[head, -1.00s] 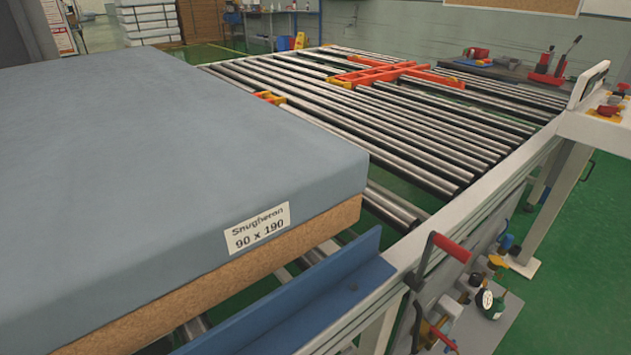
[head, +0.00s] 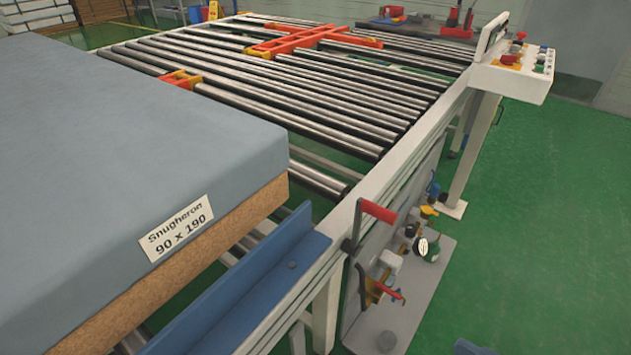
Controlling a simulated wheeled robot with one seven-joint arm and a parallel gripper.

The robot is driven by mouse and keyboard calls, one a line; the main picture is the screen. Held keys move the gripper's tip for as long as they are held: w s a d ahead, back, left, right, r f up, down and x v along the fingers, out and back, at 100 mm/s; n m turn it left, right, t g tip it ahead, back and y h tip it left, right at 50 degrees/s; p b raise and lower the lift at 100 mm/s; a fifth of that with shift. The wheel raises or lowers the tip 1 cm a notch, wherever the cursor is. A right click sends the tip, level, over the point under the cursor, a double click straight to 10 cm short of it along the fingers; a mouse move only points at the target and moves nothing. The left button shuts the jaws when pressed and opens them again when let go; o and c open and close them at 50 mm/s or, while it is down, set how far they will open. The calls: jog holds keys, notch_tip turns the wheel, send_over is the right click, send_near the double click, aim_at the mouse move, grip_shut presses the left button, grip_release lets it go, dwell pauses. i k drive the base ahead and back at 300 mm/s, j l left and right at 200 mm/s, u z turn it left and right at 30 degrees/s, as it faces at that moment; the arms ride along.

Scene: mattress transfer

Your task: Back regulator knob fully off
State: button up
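A pneumatic panel (head: 385,325) hangs under the near side of the roller table. On it is a regulator with a round white-faced gauge (head: 423,246) and a dark green part beside it. A yellow knob (head: 428,211) sits just above the gauge, and a small blue part (head: 434,188) is higher up. The parts are small, so I cannot tell which is the back regulator knob or how it is set. My gripper is not in view.
A grey-blue mattress (head: 110,150) labelled "Snugheron 90 x 190" lies at left. A red-handled lever (head: 377,211) sticks out above the panel. A blue angled guard (head: 245,290) edges the table. A control box (head: 515,75) stands at upper right. Green floor (head: 550,220) is open at right.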

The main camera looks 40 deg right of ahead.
aim_at(411, 230)
jog(key=z, duration=0.9)
jog(key=k+j, duration=0.15)
jog(key=k, duration=0.25)
